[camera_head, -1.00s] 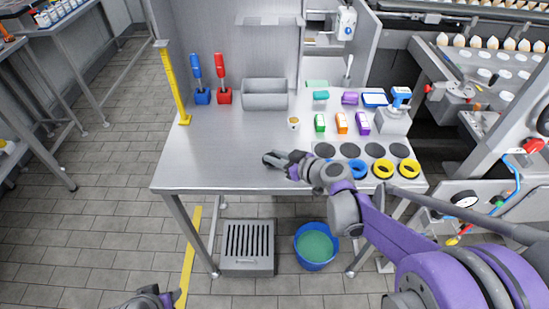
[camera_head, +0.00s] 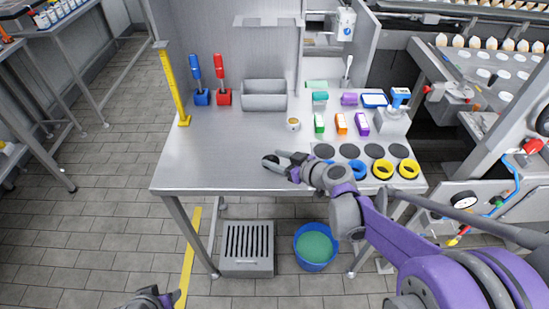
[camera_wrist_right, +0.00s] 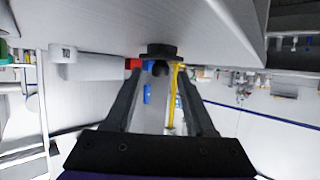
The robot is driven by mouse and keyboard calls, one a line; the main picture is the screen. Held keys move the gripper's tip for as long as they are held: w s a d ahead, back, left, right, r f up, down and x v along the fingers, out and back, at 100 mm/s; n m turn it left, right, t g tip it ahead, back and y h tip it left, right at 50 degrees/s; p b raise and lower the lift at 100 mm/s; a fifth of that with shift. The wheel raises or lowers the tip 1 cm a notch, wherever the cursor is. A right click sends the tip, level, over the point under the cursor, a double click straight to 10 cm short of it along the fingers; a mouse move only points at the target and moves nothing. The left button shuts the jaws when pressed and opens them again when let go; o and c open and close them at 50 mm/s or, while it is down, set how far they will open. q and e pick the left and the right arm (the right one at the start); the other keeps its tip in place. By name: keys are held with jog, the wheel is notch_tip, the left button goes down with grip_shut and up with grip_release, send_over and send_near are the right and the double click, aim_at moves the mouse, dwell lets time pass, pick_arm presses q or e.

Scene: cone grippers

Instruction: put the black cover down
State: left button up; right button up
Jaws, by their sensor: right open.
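The black cover (camera_head: 270,161) is a small dark round piece with a knob. It sits on the steel table (camera_head: 215,150) near the front edge, left of the dark round spots. It also shows in the right wrist view (camera_wrist_right: 160,51), flat against the table surface, just beyond and between the fingertips. My right gripper (camera_head: 283,160) is open around or just behind the cover, its fingers spread apart in the right wrist view (camera_wrist_right: 160,80). My left gripper (camera_head: 150,299) shows only in part at the bottom edge, away from the table; its fingers are not clear.
Dark round spots (camera_head: 349,151) and blue and yellow rings (camera_head: 383,169) lie right of the cover. A small cup (camera_head: 293,124) stands behind it. A grey bin (camera_head: 264,94), a blue tool (camera_head: 196,78) and a red tool (camera_head: 220,78) stand farther back. The table's left part is clear.

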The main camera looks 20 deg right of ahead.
jog(key=v, duration=1)
jog(key=shift+p, duration=0.4)
jog(key=shift+s+d+r, duration=0.15)
jog(key=shift+s+d, duration=0.05)
jog(key=shift+s, duration=0.1)
jog(key=s+a+f+m+g+h, duration=0.25)
jog(key=s+a+f+g, duration=0.3)
jog(key=s, duration=0.55)
jog(key=s+d+f+m+g+h, duration=0.1)
jog(key=s+d+f+m+h, duration=0.1)
jog(key=s, duration=0.5)
jog(key=shift+s+f+m+h, duration=0.3)
jog(key=shift+f+m+h, duration=0.4)
jog(key=shift+h, duration=0.25)
